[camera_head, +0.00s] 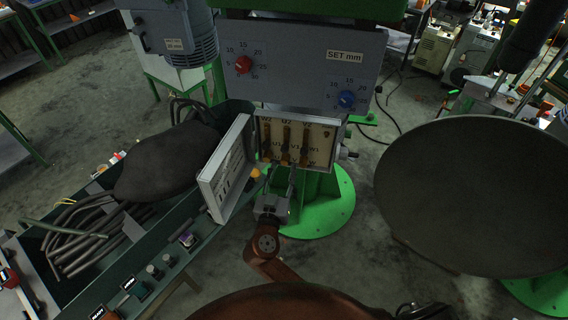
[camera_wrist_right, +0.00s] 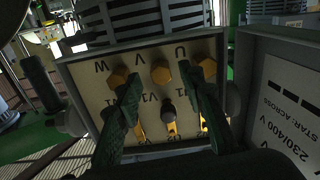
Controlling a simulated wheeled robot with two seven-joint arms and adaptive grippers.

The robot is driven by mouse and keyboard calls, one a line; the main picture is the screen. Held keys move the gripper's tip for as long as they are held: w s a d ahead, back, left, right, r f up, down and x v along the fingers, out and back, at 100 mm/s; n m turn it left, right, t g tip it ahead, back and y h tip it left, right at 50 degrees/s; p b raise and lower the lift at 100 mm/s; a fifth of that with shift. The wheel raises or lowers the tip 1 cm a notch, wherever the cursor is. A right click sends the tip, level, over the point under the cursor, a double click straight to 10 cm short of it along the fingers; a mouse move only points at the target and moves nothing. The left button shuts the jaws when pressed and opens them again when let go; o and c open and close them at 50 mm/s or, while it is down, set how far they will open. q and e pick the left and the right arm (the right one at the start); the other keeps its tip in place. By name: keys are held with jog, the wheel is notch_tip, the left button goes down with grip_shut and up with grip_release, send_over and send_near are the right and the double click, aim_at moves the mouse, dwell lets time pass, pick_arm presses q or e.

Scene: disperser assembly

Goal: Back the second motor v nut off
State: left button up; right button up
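The open motor terminal box (camera_head: 326,133) faces me in the head view, with brass terminals in its pale panel. In the right wrist view the panel (camera_wrist_right: 88,95) appears upside down, with a row of brass hex nuts under the letters W, V and U. The middle nut, at V (camera_wrist_right: 162,72), shows between my right fingertips. My right gripper (camera_head: 282,170) is at the lower edge of the box. In the wrist view its fingers (camera_wrist_right: 161,80) are open, with gaps beside the V nut. A dark-ended post (camera_wrist_right: 168,109) stands between the fingers. My left gripper is out of view.
The hinged box lid (camera_head: 228,170) stands open close left of my right gripper. A green tray of cables (camera_head: 95,235) lies left, and a large dark disc (camera_head: 475,195) right.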

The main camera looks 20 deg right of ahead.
jog(key=shift+x, duration=1)
jog(key=shift+c, duration=0.2)
grip_shut()
